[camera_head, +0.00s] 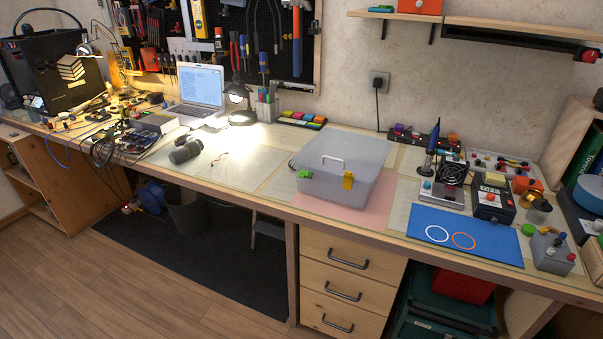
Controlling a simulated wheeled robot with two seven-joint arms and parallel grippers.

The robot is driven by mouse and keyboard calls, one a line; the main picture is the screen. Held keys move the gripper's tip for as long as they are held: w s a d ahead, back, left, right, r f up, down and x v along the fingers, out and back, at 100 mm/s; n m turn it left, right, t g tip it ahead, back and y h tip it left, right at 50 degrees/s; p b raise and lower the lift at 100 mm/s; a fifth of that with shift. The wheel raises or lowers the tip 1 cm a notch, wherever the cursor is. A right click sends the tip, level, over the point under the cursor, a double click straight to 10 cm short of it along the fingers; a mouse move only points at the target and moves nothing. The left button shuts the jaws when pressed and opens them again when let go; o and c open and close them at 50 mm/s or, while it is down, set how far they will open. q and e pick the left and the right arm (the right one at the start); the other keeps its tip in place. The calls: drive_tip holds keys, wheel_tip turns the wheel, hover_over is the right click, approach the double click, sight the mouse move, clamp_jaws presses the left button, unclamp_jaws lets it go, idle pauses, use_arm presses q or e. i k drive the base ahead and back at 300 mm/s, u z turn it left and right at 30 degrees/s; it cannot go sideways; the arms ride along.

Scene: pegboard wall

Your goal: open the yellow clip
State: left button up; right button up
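The yellow clip (348,181) is on the front face of a grey translucent box (345,155), toward its right. A green clip (305,174) is on the same face, toward its left corner. The box's lid is down, with a white handle (332,160) near the lid's front edge. Whether the yellow clip is latched is too small to tell. The box stands on a pink mat (373,222) on the workbench. Neither of my grippers is in view.
A blue mat (480,232) with two rings lies right of the box, with electronic devices (492,203) behind it. A laptop (200,88), a lamp (240,100) and clutter stand to the left. The bench surface just left of the box is mostly clear.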

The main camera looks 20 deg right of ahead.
sight(348, 178)
drive_tip(key=u, duration=0.1)
drive_tip(key=k, duration=1)
drive_tip(key=z, duration=0.85)
drive_tip(key=i, duration=1.3)
drive_tip(key=u, duration=0.75)
